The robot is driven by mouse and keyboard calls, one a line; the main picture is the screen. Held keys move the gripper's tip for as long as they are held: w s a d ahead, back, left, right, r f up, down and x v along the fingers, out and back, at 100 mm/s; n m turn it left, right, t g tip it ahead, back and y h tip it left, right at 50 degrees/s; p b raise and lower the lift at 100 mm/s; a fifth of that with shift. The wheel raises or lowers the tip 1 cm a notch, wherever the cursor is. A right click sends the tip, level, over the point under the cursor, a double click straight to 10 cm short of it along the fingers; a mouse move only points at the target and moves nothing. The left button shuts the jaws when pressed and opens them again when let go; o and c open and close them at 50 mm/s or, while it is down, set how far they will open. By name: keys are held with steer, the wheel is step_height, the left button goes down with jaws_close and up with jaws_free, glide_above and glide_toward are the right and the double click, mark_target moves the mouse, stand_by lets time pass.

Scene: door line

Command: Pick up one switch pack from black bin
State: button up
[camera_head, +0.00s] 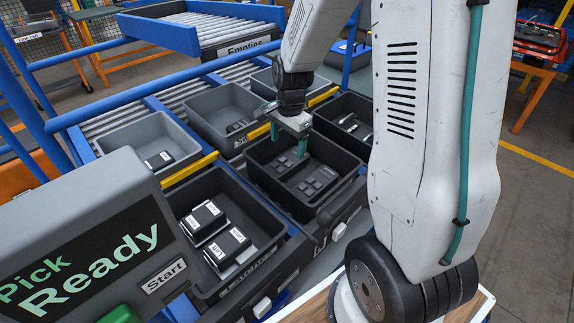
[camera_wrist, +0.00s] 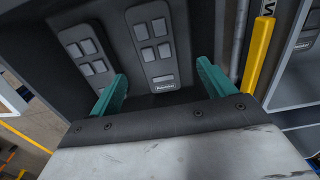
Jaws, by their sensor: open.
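The black bin (camera_head: 340,152) stands in the middle of the head view. In it lie dark grey switch packs with raised square buttons (camera_head: 313,185). In the wrist view, one switch pack (camera_wrist: 146,41) lies face up between and beyond my fingers, with a small pale label at its near end. A second switch pack (camera_wrist: 84,54) lies to its left, beyond the left finger. My gripper (camera_head: 288,142) is open with teal fingers pointing down into the bin; it also shows in the wrist view (camera_wrist: 162,78). Nothing is held. Finger contact with the packs cannot be told.
A neighbouring bin (camera_head: 262,212) holds white-labelled black packs (camera_head: 228,245). Grey bins (camera_head: 148,132) stand behind on rollers. Yellow rails (camera_head: 190,170) run between the bin rows. A "Pick Ready" panel (camera_head: 90,240) stands at left. The bin walls closely surround my gripper.

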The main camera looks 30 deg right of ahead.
mark_target(288, 161)
step_height(288, 161, down, 8)
steer(key=shift+r, duration=0.2)
steer(key=c, duration=1.1)
